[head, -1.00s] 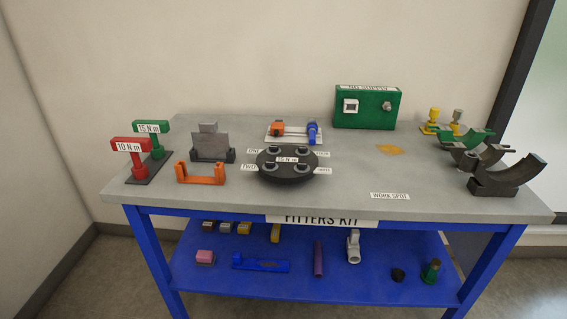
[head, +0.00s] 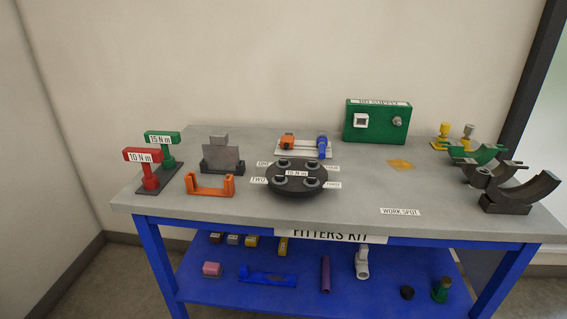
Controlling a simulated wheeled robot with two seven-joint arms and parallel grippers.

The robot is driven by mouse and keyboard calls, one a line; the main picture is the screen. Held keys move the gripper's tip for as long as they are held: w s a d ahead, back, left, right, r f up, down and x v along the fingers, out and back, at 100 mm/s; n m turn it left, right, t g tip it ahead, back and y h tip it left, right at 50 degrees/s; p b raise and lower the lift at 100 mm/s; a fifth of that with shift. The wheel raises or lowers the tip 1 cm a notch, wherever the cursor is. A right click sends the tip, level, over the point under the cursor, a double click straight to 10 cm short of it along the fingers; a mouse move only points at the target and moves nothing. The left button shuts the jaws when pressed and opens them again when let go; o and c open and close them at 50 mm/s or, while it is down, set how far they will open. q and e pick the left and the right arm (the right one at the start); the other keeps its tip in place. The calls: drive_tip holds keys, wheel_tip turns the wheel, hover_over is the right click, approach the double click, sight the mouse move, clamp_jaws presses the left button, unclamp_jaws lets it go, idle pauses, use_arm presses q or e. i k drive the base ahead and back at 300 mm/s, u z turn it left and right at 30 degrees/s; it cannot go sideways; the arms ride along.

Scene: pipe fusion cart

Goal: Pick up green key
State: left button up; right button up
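The green key (head: 164,144) is a T-shaped piece with a label reading 15 N m. It stands upright in a dark rack (head: 158,178) at the left end of the grey worktop. A red key (head: 147,165), labelled 10 N m, stands beside it in the same rack, nearer the front. The foot of the green key is partly hidden behind the red one. Neither of my grippers is in the head view.
Right of the rack are an orange bracket (head: 210,186) and a grey plate in a dark stand (head: 221,157). A round black flange (head: 297,179) sits mid-table. A green box (head: 377,121) and black curved cradles (head: 519,191) are further right. The front right worktop is mostly clear.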

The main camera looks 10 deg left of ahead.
sight(164, 137)
drive_tip(key=u, duration=0.7)
